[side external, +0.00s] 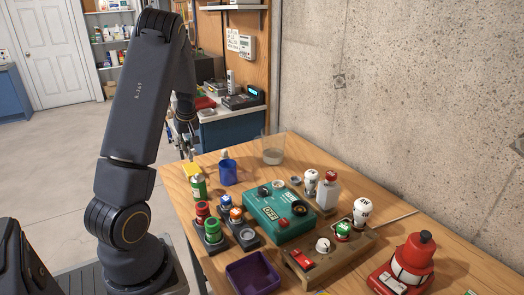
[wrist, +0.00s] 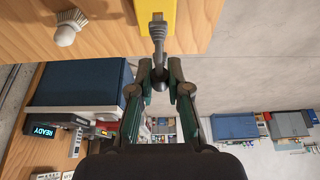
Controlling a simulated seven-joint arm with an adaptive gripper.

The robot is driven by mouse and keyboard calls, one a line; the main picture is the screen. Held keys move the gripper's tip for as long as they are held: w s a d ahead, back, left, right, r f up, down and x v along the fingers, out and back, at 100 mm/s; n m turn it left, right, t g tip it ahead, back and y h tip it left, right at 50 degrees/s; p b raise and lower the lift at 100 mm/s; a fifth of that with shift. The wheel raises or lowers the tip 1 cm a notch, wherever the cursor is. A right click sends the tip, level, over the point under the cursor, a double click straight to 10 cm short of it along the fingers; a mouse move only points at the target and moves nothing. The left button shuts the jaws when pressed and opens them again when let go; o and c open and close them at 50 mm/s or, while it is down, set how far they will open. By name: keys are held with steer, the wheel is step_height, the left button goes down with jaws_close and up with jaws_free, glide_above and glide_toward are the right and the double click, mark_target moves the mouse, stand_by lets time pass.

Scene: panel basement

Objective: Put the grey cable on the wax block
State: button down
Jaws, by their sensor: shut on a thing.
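The grey cable (wrist: 158,33) shows in the wrist view as a short grey piece with a ribbed part, running up from between my fingertips. My gripper (wrist: 159,74) is shut on its lower end. The yellow wax block (wrist: 168,10) is at the top edge of the wrist view, and the cable's far end overlaps it in the picture. I cannot tell whether they touch. In the side view my gripper (side external: 187,153) is at the table's far left corner, just above the wax block (side external: 192,170). The cable is too small to make out clearly there.
A green can (side external: 199,187) and a blue cup (side external: 228,172) stand close to the wax block. A clear beaker (side external: 273,150), a teal device (side external: 279,213) and a purple tray (side external: 252,274) are farther along the table. A white-topped object (wrist: 66,33) stands nearby in the wrist view.

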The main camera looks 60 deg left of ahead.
steer(key=shift+w+a+f, duration=0.1)
steer(key=shift+a+f, duration=0.05)
steer(key=shift+f, duration=0.1)
steer(key=shift+w+a+f, duration=0.1)
steer(key=shift+f, duration=1.55)
steer(key=shift+f, duration=0.1)
steer(key=c, duration=1.1)
jaws_free()
steer(key=shift+f, duration=0.1)
